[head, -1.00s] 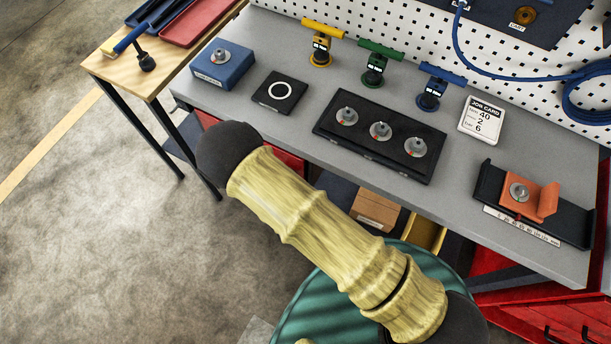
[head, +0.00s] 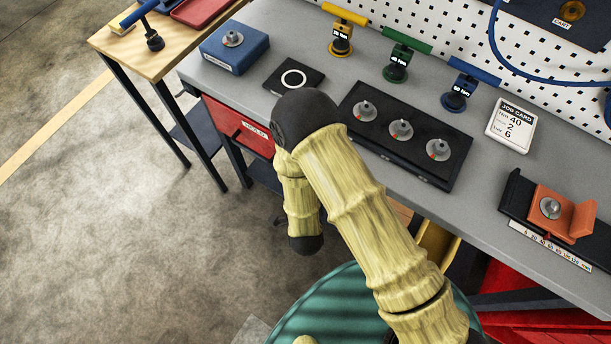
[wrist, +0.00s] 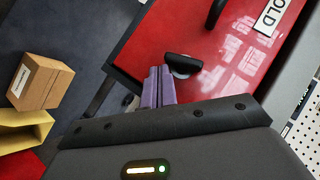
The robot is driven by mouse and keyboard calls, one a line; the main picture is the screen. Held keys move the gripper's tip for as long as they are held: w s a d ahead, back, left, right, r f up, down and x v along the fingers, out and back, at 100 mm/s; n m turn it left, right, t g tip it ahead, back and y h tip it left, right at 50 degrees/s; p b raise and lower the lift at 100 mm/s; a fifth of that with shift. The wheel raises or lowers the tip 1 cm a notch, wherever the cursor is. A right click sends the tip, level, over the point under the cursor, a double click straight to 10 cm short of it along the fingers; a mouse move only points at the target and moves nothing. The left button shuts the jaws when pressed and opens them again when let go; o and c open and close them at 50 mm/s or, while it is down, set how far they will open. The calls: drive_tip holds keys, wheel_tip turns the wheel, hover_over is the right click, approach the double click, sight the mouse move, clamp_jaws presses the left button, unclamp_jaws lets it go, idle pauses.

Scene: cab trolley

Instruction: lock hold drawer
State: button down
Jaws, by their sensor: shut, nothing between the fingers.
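The red hold drawer (head: 236,122) is under the left end of the grey workbench, with a white HOLD label. In the wrist view its red front (wrist: 215,45) fills the upper right, with part of a black handle (wrist: 216,12) at the top edge. A black turn knob (wrist: 183,65) sits on the red front near its edge. My gripper (wrist: 158,75) shows two purple fingers pressed together with nothing between them, just beside the knob. I cannot tell whether they touch it. In the head view my arm hides part of the drawer, and my fingers do not show.
The grey workbench (head: 440,205) stands above the drawer. A cardboard box (wrist: 40,82) and a yellow bin (wrist: 22,130) are below, left in the wrist view. A wooden side table (head: 120,42) stands at the left, with open floor before it.

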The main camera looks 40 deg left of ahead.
drive_tip(key=shift+a+r, duration=0.1)
drive_tip(key=shift+s+a+r, duration=0.15)
drive_tip(key=shift+a+r, duration=0.4)
drive_tip(key=shift+a, duration=0.3)
drive_tip(key=d+f+p+v, duration=0.1)
drive_tip(key=v, duration=1.1)
drive_tip(key=shift+p, duration=0.3)
drive_tip(key=shift+r, duration=0.1)
